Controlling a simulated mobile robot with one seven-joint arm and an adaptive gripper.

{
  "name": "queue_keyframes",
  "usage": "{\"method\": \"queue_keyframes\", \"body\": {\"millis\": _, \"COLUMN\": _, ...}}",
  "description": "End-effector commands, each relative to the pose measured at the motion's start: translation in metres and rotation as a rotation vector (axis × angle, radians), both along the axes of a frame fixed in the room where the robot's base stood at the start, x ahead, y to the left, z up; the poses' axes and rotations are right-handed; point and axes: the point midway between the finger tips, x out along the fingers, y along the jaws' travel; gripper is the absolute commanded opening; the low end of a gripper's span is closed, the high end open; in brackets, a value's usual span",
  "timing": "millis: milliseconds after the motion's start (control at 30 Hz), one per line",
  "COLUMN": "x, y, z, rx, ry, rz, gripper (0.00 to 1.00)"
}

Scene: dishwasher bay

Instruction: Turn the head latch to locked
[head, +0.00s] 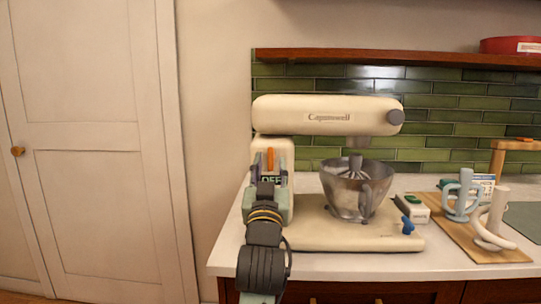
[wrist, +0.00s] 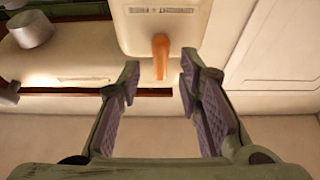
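The cream stand mixer (head: 325,115) stands on the white counter, its head lying level above the bowl. The head latch is a small orange lever (head: 270,158) on the mixer's column, upright in the head view. It also shows in the wrist view as an orange lever (wrist: 161,50) below a small printed plate. My gripper (head: 269,174) is in front of the column, just below the lever in the head view. In the wrist view my gripper (wrist: 159,72) is open, with a fingertip on either side of the lever's end and gaps on both sides. Depth is unclear.
A metal bowl (head: 352,198) with a beater sits under the head. A blue knob (head: 407,225) is on the mixer base. A small white box with a green top (head: 411,208) and mugs on a wooden board (head: 508,256) are at right. A door (head: 85,100) is at left.

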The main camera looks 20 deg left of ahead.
Motion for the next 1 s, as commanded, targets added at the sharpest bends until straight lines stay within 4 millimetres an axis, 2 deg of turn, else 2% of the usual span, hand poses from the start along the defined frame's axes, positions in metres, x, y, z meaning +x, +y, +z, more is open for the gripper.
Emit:
{"method": "queue_keyframes", "body": {"millis": 200, "x": 0.020, "y": 0.006, "z": 0.010, "rx": 0.000, "ry": -0.001, "rz": 0.000, "gripper": 0.33}}
{"method": "queue_keyframes", "body": {"millis": 533, "x": 0.023, "y": 0.007, "z": 0.009, "rx": 0.000, "ry": -0.001, "rz": 0.001, "gripper": 0.33}}
{"method": "queue_keyframes", "body": {"millis": 1000, "x": 0.022, "y": 0.007, "z": 0.009, "rx": 0.000, "ry": -0.001, "rz": 0.001, "gripper": 0.01}}
